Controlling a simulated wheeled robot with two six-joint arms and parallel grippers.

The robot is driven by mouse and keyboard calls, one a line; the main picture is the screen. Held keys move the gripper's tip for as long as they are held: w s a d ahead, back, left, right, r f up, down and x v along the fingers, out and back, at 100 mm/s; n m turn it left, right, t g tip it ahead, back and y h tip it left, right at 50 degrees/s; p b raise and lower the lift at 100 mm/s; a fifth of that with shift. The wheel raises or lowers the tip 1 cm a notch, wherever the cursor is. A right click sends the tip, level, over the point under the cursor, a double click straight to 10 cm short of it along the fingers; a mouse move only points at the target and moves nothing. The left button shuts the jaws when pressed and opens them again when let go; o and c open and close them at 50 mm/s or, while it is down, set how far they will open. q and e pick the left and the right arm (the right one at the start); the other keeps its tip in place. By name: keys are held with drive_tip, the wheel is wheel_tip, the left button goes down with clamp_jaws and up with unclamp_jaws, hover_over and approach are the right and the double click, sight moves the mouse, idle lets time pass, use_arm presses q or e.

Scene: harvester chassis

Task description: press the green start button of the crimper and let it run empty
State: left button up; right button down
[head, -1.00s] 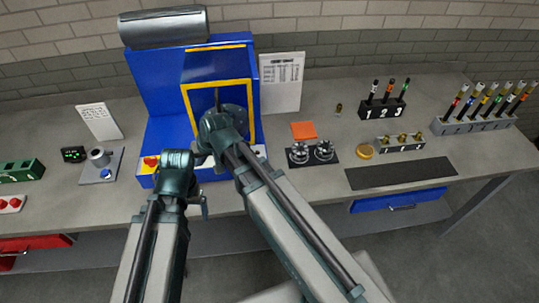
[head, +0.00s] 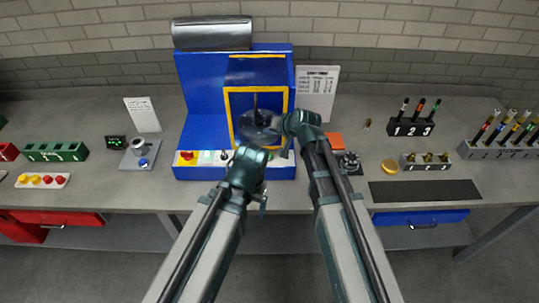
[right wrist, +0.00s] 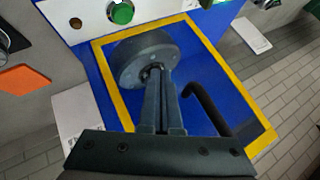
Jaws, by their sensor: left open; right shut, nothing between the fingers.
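The blue crimper (head: 202,100) stands on the bench with a yellow-framed opening and a grey round part inside it. Its white front strip carries a red button on yellow (head: 187,156) at the left end. The green button (right wrist: 121,12) shows at the top of the right wrist view, on the white strip; in the head view my arms hide it. My right gripper (right wrist: 158,72) is shut and empty, its tips apart from the green button in the picture. In the head view it (head: 286,148) is at the crimper's right front. My left gripper (head: 262,198) is open, in front of the strip.
A small device with a grey cup and blue button (head: 143,163) stands left of the crimper. A white sheet (head: 317,92) stands at its right. An orange pad (head: 335,141) and a dark fixture (head: 350,162) lie right of my right arm.

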sight(269, 157)
drive_tip(key=shift+f, duration=0.1)
wheel_tip(269, 157, down, 9)
drive_tip(key=b, duration=0.8)
drive_tip(key=shift+r+b, duration=0.2)
drive_tip(key=shift+b, duration=0.2)
idle(1.3)
drive_tip(key=shift+f+b, duration=0.4)
drive_tip(key=shift+f+b, duration=0.45)
idle(0.6)
drive_tip(key=shift+r, duration=0.1)
drive_tip(key=shift+r+p, duration=0.8)
drive_tip(key=shift+p, duration=0.1)
drive_tip(key=shift+r, duration=0.1)
